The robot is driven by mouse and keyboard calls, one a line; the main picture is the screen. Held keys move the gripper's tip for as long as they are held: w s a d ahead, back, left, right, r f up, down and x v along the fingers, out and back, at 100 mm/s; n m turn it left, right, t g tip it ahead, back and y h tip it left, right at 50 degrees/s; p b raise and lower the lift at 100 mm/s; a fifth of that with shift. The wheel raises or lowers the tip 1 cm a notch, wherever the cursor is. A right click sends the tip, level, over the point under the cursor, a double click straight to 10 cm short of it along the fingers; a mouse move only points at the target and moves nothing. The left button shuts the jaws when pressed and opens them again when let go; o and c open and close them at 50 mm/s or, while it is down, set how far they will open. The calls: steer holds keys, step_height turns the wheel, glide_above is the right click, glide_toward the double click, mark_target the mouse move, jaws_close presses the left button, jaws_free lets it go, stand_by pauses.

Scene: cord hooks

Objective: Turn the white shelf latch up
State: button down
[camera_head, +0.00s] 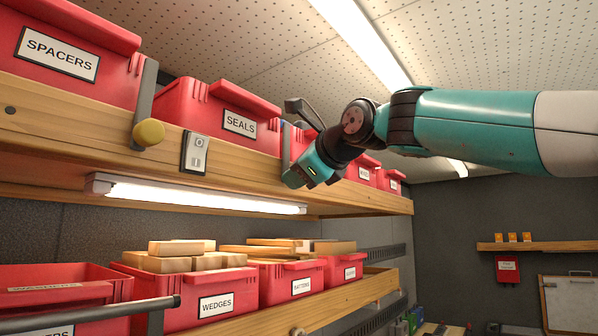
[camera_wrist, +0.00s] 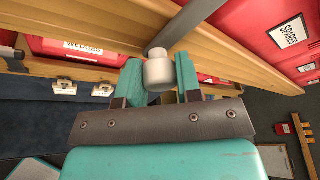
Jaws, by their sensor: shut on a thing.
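The white latch knob (camera_wrist: 159,74) sits between the two teal fingers of my gripper (camera_wrist: 160,84) in the wrist view. The jaws are shut on it. A grey latch bar (camera_wrist: 187,22) runs from behind the knob toward the upper right of that view, across the wooden shelf edge. In the head view my gripper (camera_head: 298,178) is at the front edge of the upper shelf, right of the SEALS bin, and it hides the white knob. A grey bar (camera_head: 285,146) stands upright just left of it.
A yellow-knobbed latch (camera_head: 148,132) stands upright at the left on the upper shelf (camera_head: 60,120). A switch plate (camera_head: 195,152) is on the shelf edge. Red bins (camera_head: 225,105) line both shelves. A lit tube lamp (camera_head: 200,194) hangs below the upper shelf. Open room lies to the right.

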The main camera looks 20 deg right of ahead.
steer(key=c, duration=0.8)
jaws_free()
steer(key=b+v, duration=0.3)
steer(key=v, duration=1.4)
steer(key=shift+s+d+f, duration=0.1)
steer(key=shift+s+d, duration=0.05)
